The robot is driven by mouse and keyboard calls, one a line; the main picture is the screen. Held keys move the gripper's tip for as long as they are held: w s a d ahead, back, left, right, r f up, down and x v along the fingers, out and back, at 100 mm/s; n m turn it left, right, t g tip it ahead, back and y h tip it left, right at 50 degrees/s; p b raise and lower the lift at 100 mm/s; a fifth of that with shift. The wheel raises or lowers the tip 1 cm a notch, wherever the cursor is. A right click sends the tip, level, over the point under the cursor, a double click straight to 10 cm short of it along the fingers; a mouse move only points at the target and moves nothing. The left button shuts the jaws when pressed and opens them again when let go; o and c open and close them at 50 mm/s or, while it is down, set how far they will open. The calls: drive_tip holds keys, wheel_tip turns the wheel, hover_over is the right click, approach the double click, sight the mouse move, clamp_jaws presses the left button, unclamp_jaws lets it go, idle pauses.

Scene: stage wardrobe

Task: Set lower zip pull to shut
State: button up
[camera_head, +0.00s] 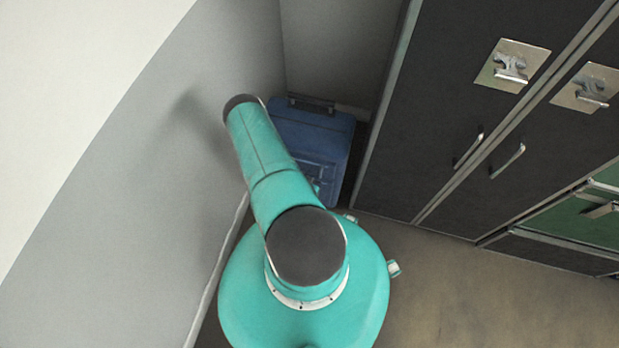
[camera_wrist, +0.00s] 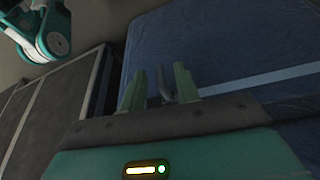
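A blue case (camera_head: 320,138) with a dark handle at its top stands in the corner in the head view, partly hidden by my teal arm. In the wrist view a blue surface (camera_wrist: 235,45) fills the upper right, crossed by a pale strip. My gripper (camera_wrist: 159,84) is in front of this surface, with its two green fingers apart. A small grey curved piece (camera_wrist: 164,84) shows between the fingers, closer to the right one. It may be a zip pull; I cannot tell whether a finger touches it. I cannot make out which pull is the lower one.
Dark cabinets (camera_head: 430,125) with metal latches and handles stand on the right in the head view. A grey wall (camera_head: 150,190) is close on the left. A green drawer front (camera_head: 575,222) is at the far right. The brown floor (camera_head: 480,290) in front of the cabinets is clear.

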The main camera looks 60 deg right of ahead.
drive_tip(key=shift+c, duration=0.2)
clamp_jaws()
drive_tip(key=shift+s, duration=0.1)
drive_tip(key=shift+s+d, duration=0.2)
drive_tip(key=shift+s, duration=0.8)
drive_tip(key=shift+s+d, duration=0.2)
drive_tip(key=shift+s, duration=0.75)
drive_tip(key=shift+o, duration=0.2)
unclamp_jaws()
